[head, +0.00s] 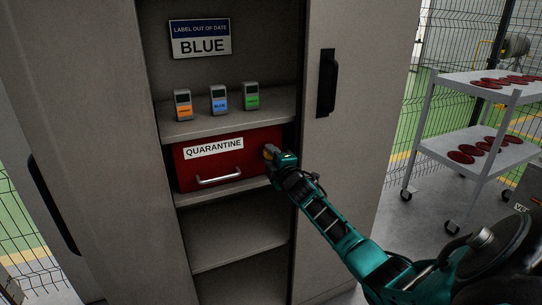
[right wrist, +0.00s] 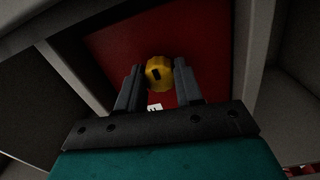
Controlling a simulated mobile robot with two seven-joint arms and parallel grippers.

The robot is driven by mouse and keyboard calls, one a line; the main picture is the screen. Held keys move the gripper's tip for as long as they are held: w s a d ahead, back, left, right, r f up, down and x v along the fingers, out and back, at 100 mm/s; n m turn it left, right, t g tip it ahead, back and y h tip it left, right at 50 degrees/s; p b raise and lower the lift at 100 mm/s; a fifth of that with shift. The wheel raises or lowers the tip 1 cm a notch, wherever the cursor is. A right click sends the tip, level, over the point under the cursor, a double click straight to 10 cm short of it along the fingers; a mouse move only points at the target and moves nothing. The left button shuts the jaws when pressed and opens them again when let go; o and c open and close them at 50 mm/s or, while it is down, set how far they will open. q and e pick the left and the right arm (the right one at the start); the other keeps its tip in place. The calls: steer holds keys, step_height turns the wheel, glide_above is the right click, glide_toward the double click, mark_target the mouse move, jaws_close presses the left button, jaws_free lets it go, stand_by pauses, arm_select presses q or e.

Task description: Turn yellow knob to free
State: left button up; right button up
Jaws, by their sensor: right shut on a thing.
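The yellow knob (right wrist: 159,73) sits on the red front of the box labelled QUARANTINE (head: 229,171), on its right side. A dark mark shows on the knob's face in the right wrist view. My right gripper (head: 270,153) reaches in from the right and is shut on the knob, with one finger on each side (right wrist: 160,85). In the head view the gripper hides most of the knob (head: 267,152). A small white label part (right wrist: 154,107) shows below the knob in the wrist view; its text cannot be read. My left gripper is not in view.
The red box stands in an open cabinet (head: 354,180); a silver handle (head: 218,178) is on its front. Shelf space below is empty. A cart (head: 480,160) with red discs stands at right.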

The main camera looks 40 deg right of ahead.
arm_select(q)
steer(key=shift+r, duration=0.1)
arm_select(e)
steer(key=shift+m, duration=0.3)
steer(key=o, duration=1)
steer(key=shift+o, duration=0.2)
steer(key=shift+s+a, duration=0.2)
steer(key=shift+s, duration=0.4)
arm_select(q)
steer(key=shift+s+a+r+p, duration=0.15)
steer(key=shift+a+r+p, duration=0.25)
steer(key=shift+p, duration=0.6)
arm_select(e)
steer(key=v, duration=1.1)
steer(key=shift+s, duration=0.3)
